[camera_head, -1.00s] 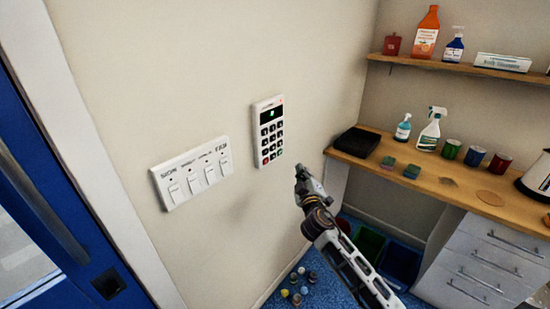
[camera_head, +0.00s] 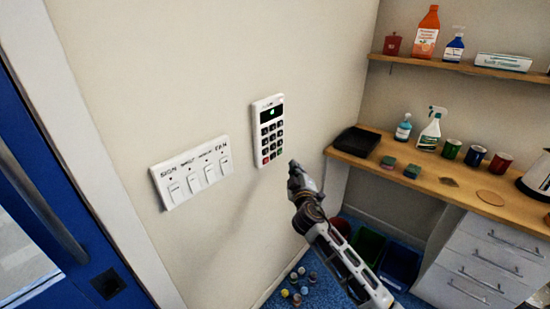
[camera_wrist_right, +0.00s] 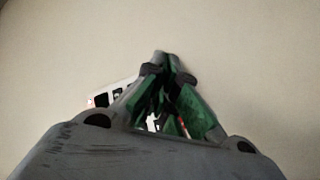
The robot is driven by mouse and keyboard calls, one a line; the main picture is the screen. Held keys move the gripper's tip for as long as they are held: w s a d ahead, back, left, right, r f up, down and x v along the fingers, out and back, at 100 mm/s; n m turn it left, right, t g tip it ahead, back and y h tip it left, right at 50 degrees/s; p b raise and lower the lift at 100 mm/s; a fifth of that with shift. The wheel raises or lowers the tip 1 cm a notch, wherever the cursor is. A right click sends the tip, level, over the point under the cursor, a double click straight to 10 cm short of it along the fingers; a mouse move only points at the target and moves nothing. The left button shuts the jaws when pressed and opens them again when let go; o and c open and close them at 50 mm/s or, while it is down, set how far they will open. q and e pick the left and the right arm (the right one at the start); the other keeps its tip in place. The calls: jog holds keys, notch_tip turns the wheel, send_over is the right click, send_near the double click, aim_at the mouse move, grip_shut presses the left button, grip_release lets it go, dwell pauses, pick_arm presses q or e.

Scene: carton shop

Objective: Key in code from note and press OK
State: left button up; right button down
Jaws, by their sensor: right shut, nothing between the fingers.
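A white keypad (camera_head: 268,131) with dark keys, a red key and a small dark display is fixed to the wall. The display shows a small green mark, too small to read. My right gripper (camera_head: 292,166) is shut and empty, just right of and below the keypad, apart from its keys in the picture. In the right wrist view the shut fingers (camera_wrist_right: 163,60) cover most of the keypad (camera_wrist_right: 110,95). I see no note with a code. My left gripper is not in view.
A labelled switch panel (camera_head: 190,172) is on the wall left of the keypad. A blue door (camera_head: 60,220) is at far left. At right, a wooden counter (camera_head: 440,172) holds bottles, cans and a black tray (camera_head: 357,141). Bins and small bottles stand on the floor.

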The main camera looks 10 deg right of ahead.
aim_at(273, 156)
jog(key=shift+w+a+b, duration=0.45)
jog(key=shift+w+a, duration=0.45)
jog(key=shift+w, duration=0.25)
jog(key=shift+w+a+b, duration=0.4)
jog(key=shift+w+a, duration=0.5)
jog(key=shift+w, duration=0.25)
jog(key=shift+w+a, duration=0.1)
jog(key=shift+w, duration=0.05)
jog(key=shift+w+a+b, duration=0.15)
jog(key=shift+a+b, duration=0.05)
jog(key=shift+b, duration=0.15)
jog(key=shift+w+a, duration=0.2)
jog(key=shift+w, duration=0.1)
dwell(1.1)
jog(key=shift+s+d, duration=0.1)
jog(key=shift+s, duration=0.05)
jog(key=shift+s+d, duration=0.3)
jog(key=shift+s, duration=0.2)
jog(key=shift+d, duration=0.1)
dwell(0.5)
